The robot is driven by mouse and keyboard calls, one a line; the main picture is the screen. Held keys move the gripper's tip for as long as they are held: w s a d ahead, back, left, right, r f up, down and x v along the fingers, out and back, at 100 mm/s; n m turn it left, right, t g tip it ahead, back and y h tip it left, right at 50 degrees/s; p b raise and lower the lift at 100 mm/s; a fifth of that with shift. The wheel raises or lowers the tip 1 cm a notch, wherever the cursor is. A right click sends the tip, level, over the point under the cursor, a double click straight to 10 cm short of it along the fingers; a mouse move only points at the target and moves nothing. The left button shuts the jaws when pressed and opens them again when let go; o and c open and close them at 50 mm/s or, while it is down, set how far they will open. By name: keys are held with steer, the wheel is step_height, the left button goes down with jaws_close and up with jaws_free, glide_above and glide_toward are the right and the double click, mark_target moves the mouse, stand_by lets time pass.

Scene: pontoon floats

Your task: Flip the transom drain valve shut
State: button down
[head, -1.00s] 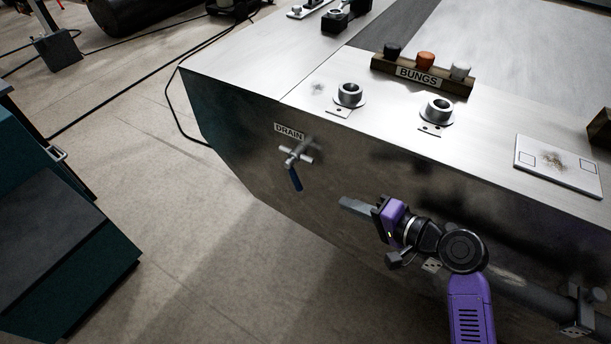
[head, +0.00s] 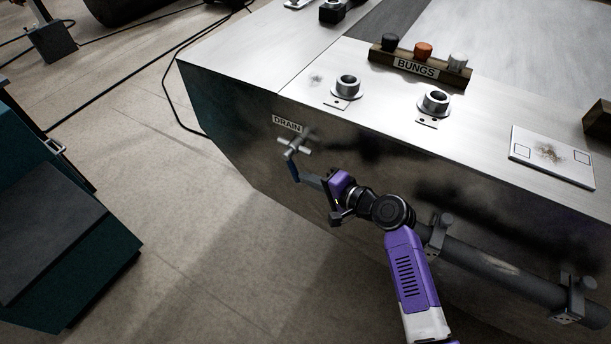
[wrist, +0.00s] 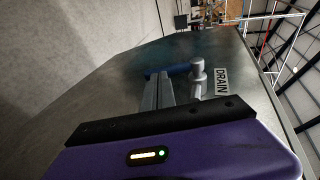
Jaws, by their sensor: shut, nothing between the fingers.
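The drain valve (head: 293,148) is a metal fitting with a blue lever (head: 294,172), on the upright metal face of the float below the DRAIN label (head: 287,124). The lever hangs down from the fitting in the head view. In the wrist view the blue lever (wrist: 178,69) lies across the tips of my fingers, beside the metal valve body (wrist: 198,75). My gripper (head: 306,179) is shut and empty, its fingertips close to the lower part of the lever on its right side. I cannot tell whether they touch it. The DRAIN label also shows in the wrist view (wrist: 222,82).
On the float's top are two metal collars (head: 347,88) and a wooden BUNGS rack (head: 420,62) with stoppers. A pipe (head: 490,275) runs along the face at lower right. A dark teal cabinet (head: 60,250) stands at left, with open floor between.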

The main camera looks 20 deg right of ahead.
mark_target(296, 178)
steer(key=shift+w+a+f, duration=0.25)
steer(key=shift+w+a, duration=0.05)
steer(key=shift+w, duration=0.3)
steer(key=shift+w+a+f+t+y+b, duration=0.3)
steer(key=shift+w+f+t+y+b, duration=0.25)
steer(key=shift+b, duration=2.3)
steer(key=shift+w+a+f+t+y+b, duration=0.35)
steer(key=shift+t+b, duration=0.4)
steer(key=shift+b, duration=2.1)
